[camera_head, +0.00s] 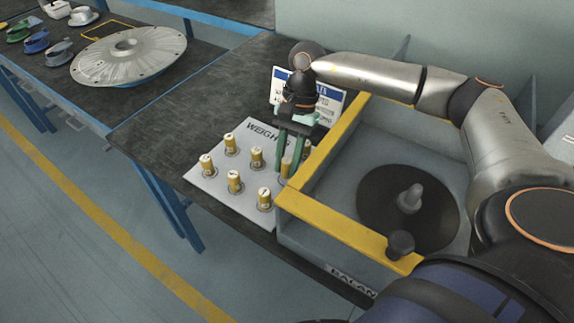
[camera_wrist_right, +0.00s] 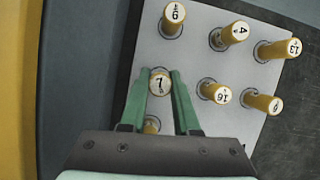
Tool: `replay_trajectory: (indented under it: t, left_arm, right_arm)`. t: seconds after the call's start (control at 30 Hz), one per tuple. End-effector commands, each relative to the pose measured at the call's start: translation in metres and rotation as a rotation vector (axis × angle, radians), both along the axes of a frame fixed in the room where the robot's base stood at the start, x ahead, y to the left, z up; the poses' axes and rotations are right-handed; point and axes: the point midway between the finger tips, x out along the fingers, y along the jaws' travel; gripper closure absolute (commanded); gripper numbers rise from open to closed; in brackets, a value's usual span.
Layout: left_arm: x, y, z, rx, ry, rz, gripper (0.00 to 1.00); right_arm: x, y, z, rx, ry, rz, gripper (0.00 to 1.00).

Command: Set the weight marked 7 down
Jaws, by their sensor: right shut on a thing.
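My right gripper (camera_head: 288,172) is over the far right part of the white weights board (camera_head: 212,184). Its two green fingers point down and are shut on a brass weight (camera_head: 286,167) with a pale top. In the right wrist view the top of the weight marked 7 (camera_wrist_right: 159,83) sits between the green fingertips (camera_wrist_right: 160,84), and it looks upright. I cannot tell whether its foot touches the board or is slightly above it. My left gripper is in neither view.
Several other numbered brass weights stand on the board, one marked 4 (camera_wrist_right: 236,32) and one marked 16 (camera_wrist_right: 217,92). A grey bin with yellow rims (camera_head: 345,226) stands close on the right, holding a dark disc (camera_head: 378,202). A sign (camera_head: 330,98) stands behind.

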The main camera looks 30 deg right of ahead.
Motion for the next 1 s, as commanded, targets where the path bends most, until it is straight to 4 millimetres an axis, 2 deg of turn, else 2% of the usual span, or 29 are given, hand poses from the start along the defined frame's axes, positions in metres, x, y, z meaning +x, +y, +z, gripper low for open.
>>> replay_trajectory:
  t: [0.13, 0.5, 0.53, 0.8, 1.0]
  left_arm:
    - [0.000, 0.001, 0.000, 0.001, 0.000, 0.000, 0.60]
    - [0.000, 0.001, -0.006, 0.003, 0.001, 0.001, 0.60]
    - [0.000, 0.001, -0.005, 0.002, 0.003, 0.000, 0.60]
    - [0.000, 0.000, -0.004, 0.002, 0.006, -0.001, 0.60]
    - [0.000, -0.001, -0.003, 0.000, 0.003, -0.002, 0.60]
  right_arm:
    - [0.000, 0.000, -0.014, 0.000, 0.000, -0.001, 1.00]
    - [0.000, 0.000, -0.020, 0.000, -0.001, 0.000, 1.00]
    - [0.000, 0.000, -0.019, 0.000, -0.001, 0.000, 0.69]
    - [0.000, 0.000, -0.018, 0.000, -0.001, 0.000, 0.40]
    - [0.000, 0.000, -0.018, 0.000, -0.001, 0.000, 0.40]
